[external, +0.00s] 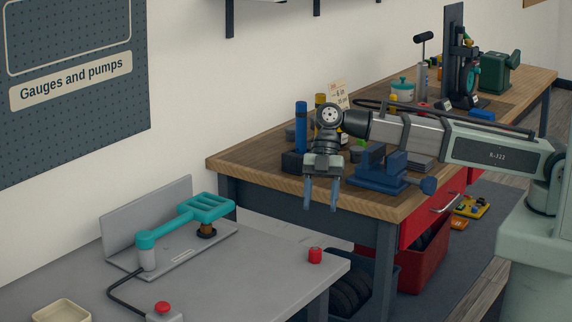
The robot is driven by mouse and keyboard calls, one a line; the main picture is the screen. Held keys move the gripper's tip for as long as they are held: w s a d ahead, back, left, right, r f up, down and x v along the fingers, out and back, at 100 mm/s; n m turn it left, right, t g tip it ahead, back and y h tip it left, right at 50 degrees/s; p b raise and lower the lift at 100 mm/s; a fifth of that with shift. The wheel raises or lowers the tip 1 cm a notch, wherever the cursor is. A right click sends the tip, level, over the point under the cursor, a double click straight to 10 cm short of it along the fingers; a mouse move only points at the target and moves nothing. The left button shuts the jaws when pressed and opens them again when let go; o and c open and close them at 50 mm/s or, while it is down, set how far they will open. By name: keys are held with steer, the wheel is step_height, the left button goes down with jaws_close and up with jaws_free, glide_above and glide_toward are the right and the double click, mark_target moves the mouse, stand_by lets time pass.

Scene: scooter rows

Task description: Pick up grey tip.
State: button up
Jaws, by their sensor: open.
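My gripper (321,203) hangs pointing down with its two blue-grey fingers apart and nothing between them. In the picture it is in front of the wooden bench's near edge, above the grey table's far right part. I cannot pick out a grey tip for certain. A small grey piece (357,154) shows on the wooden bench (235,164), just right of my gripper's wrist, and a flat grey piece (419,161) lies behind the blue vise; both are too small to identify. My gripper and arm hide part of the bench top.
A blue vise (382,176) and an upright blue cylinder (301,122) stand near my gripper.

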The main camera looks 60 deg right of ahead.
steer(key=o, duration=0.4)
step_height(320, 180, up, 12)
steer(key=r+m+t+h, duration=0.1)
steer(key=m+t+h, duration=0.1)
steer(key=m+t, duration=0.5)
glide_above(358, 148)
steer(key=g, duration=0.1)
steer(key=f+m, duration=0.2)
steer(key=f, duration=0.1)
steer(key=f+m+h, duration=0.1)
steer(key=f+m, duration=0.1)
steer(key=f, duration=0.1)
steer(key=f+m+g, duration=0.1)
steer(key=f+m, duration=0.1)
steer(key=f, duration=0.2)
steer(key=shift+s+d+m+h, duration=0.25)
steer(key=shift+s+m+h, duration=0.05)
steer(key=shift+s, duration=0.05)
steer(key=shift+d+x, duration=0.1)
steer(key=shift+x, duration=1.2)
steer(key=shift+d+x, duration=0.15)
steer(key=shift+x, duration=1.15)
